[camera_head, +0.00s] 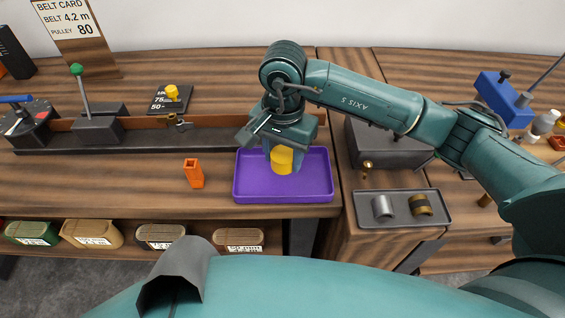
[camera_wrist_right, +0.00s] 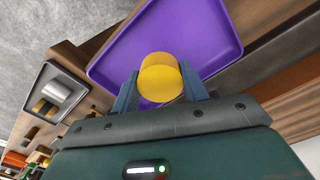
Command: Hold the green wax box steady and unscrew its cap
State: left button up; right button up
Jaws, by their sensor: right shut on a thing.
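My right gripper (camera_head: 283,158) is over the purple tray (camera_head: 283,196). It is shut on a yellow cylinder (camera_head: 281,160), which is at or just above the tray floor; I cannot tell whether it touches. In the right wrist view, the yellow cylinder (camera_wrist_right: 160,78) sits between both fingers of the right gripper (camera_wrist_right: 160,88), with the purple tray (camera_wrist_right: 215,20) behind it. A green rounded container (camera_head: 32,232) with a white label is on the lower shelf at far left; I cannot tell whether it is the wax box. No cap is clearly visible. My left gripper is out of view.
An orange block (camera_head: 193,173) stands left of the tray. A grey tray (camera_head: 402,216) with a silver and a dark brass-banded cylinder lies to the right. A lever with a green knob (camera_head: 77,70) rises at left. Several labelled containers share the lower shelf.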

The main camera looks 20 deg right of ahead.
aim_at(283, 177)
notch_tip(283, 177, down, 4)
jog(key=shift+r, duration=0.1)
jog(key=shift+f, duration=0.3)
jog(key=o, duration=1.1)
jog(key=shift+r, duration=0.1)
notch_tip(283, 177, up, 12)
jog(key=shift+r+b, duration=0.15)
jog(key=shift+b, duration=0.55)
